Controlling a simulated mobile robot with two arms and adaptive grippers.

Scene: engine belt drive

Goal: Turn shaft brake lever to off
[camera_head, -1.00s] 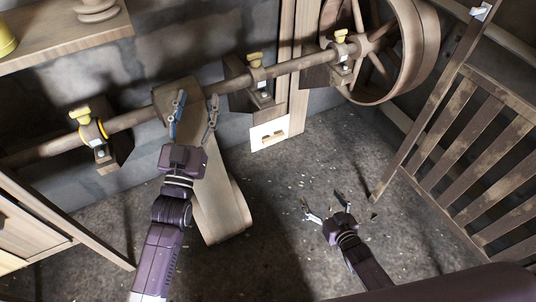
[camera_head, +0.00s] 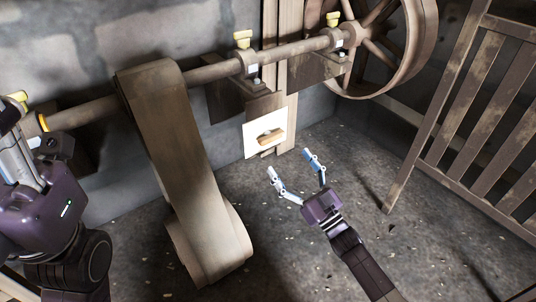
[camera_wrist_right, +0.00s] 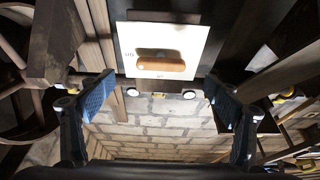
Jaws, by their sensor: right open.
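The brake lever is a short wooden handle (camera_head: 270,137) on a white plate (camera_head: 251,144), fixed to a post below the shaft. In the right wrist view the handle (camera_wrist_right: 165,65) lies roughly level across the plate (camera_wrist_right: 190,36); a small marking at the plate's left is too small to read. My right gripper (camera_head: 290,163) is open and empty, in front of and below the plate, apart from the handle. In the wrist view its fingertips (camera_wrist_right: 158,97) stand wide on either side below the handle. My left gripper (camera_head: 20,160) is at the left edge, partly cut off; its opening is unclear.
A long shaft (camera_head: 212,71) runs above the plate through bearing blocks with yellow caps (camera_head: 242,38). A wide belt (camera_head: 172,125) hangs from it at the left. A large wheel (camera_head: 417,50) and a slatted wooden fence (camera_head: 470,105) stand at the right. The floor around my right gripper is clear.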

